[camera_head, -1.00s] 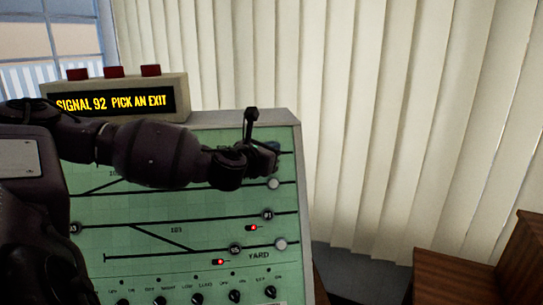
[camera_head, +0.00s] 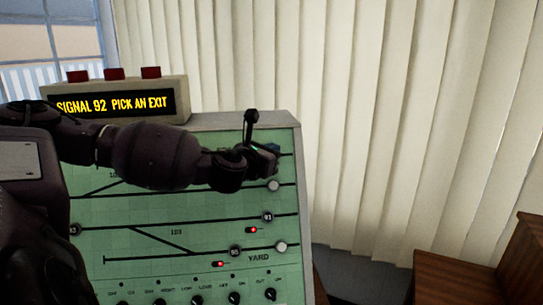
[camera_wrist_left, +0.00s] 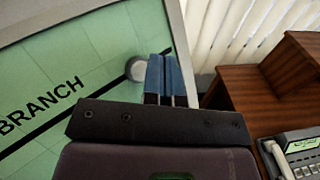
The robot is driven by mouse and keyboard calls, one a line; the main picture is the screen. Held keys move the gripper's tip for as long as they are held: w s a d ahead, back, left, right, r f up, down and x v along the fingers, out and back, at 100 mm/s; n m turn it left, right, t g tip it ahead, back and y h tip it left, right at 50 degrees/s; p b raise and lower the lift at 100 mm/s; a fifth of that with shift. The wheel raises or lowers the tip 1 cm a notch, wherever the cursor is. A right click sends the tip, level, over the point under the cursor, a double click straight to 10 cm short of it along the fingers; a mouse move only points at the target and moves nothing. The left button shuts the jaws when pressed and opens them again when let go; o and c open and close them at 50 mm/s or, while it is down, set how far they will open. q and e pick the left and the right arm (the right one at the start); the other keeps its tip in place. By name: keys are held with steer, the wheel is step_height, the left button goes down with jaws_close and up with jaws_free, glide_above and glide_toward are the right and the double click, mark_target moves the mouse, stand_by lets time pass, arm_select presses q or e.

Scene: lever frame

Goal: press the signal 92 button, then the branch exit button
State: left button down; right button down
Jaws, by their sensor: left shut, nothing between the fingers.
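The green panel (camera_head: 130,208) stands tilted in front of me. Its display (camera_head: 112,104) reads "SIGNAL 92 PICK AN EXIT". My left gripper (camera_head: 273,149) is shut and empty at the panel's upper right edge. In the left wrist view its blue fingers (camera_wrist_left: 166,78) are together, right beside a pale round button, the branch exit button (camera_wrist_left: 136,68), at the end of the line marked "BRANCH". They partly overlap it; I cannot tell whether they touch. In the head view my arm and gripper hide that button. I cannot make out the signal 92 button. My right gripper is not in view.
Other panel buttons are dark 91 (camera_head: 268,216) and 95 (camera_head: 235,250), and pale ones at the middle right (camera_head: 273,185) and by YARD (camera_head: 281,246). Knobs (camera_head: 235,297) line the bottom. Wooden furniture (camera_head: 500,262) and a telephone (camera_wrist_left: 296,152) stand to the right.

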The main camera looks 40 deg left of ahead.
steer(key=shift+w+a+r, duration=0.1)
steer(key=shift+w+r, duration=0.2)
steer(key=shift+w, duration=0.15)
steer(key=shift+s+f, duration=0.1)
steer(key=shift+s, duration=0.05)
arm_select(q)
steer(key=shift+a+f, duration=0.1)
steer(key=shift+w+a+f, duration=0.15)
steer(key=shift+w, duration=0.05)
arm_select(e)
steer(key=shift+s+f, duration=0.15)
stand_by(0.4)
arm_select(q)
steer(key=shift+w+a, duration=0.1)
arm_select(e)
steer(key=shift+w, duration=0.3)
